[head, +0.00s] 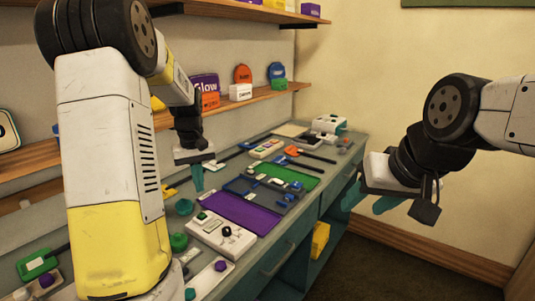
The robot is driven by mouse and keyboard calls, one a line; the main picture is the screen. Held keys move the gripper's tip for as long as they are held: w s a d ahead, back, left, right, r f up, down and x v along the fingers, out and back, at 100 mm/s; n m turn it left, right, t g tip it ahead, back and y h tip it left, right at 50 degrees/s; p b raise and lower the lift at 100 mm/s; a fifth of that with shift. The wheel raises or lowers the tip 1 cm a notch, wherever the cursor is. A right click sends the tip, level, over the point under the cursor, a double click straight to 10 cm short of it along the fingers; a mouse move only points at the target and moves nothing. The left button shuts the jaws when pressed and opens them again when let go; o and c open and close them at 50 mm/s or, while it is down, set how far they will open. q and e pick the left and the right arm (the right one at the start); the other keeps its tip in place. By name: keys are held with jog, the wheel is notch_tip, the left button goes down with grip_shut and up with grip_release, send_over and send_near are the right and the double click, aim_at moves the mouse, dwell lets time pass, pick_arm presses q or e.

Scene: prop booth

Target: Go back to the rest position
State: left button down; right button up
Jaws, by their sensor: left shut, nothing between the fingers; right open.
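My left gripper (197,178) hangs over the workbench, left of the purple mat, pointing down with its teal fingers shut and nothing between them. My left arm fills the left foreground and hides part of the bench. My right gripper (368,203) is at the right, in front of the bench's front edge, with its teal fingers open and empty. Both grippers are apart from each other.
The teal workbench (290,240) runs away to the back, crowded with a white box with knobs (222,236), a purple mat (243,212), a green mat (290,175) and small parts. Shelves (270,92) line the left wall. Floor at the right is clear.

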pick_arm(q)
jog(key=s+d+r+m+t+h, duration=0.1)
jog(key=s+d+r+m+t, duration=0.2)
jog(key=s+d+r, duration=0.55)
jog(key=s+d+r+m+t, duration=0.1)
jog(key=s+d, duration=0.1)
jog(key=s, duration=0.5)
jog(key=s+d+r+m+t+h, duration=0.1)
jog(key=s+r+m, duration=0.1)
jog(key=s, duration=0.5)
jog(key=shift+s+d+t, duration=0.2)
jog(key=shift+d+t, duration=0.15)
jog(key=shift+t, duration=0.05)
dwell(5.3)
